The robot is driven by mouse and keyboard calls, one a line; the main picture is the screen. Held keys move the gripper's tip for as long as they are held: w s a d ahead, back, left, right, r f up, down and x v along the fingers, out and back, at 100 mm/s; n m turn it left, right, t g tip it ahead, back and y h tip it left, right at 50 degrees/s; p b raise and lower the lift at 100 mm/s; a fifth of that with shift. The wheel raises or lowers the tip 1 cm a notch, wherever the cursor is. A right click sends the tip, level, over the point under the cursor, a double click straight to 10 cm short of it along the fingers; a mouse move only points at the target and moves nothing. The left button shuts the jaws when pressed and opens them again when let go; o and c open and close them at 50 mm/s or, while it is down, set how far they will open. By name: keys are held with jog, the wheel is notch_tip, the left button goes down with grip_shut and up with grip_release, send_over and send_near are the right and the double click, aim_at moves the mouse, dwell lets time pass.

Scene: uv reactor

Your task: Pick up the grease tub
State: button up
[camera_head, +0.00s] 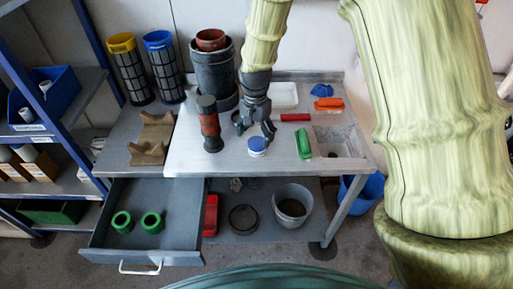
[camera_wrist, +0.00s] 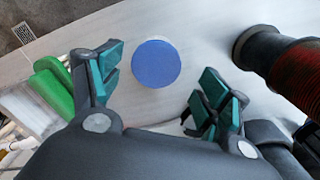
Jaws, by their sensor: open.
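The grease tub (camera_head: 257,147) is a small white tub with a blue lid, upright on the light worktop near its front edge. In the wrist view its round blue lid (camera_wrist: 156,63) shows beyond and between the fingertips. My gripper (camera_head: 255,128) is just above and behind the tub in the head view. In the wrist view my gripper (camera_wrist: 155,82) has its teal-padded fingers spread wide, with nothing between them. I cannot tell the exact height of the fingers over the tub.
A dark red and black cylinder (camera_head: 209,124) stands close left of the tub. A green object (camera_head: 303,143) lies to the right, beside a sink basin (camera_head: 338,141). A red block (camera_head: 295,117) lies behind. The drawer (camera_head: 137,225) below left is open, with two green rings.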

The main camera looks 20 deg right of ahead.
aim_at(257, 142)
jog(key=shift+s+f, duration=0.15)
jog(key=shift+f, duration=0.1)
jog(key=shift+d+f+p, duration=0.15)
jog(key=shift+f+p, duration=0.2)
jog(key=shift+f, duration=0.9)
jog(key=shift+d+f+p, duration=0.1)
jog(key=shift+f+p, duration=0.2)
jog(key=shift+f, duration=0.9)
jog(key=c, duration=1.1)
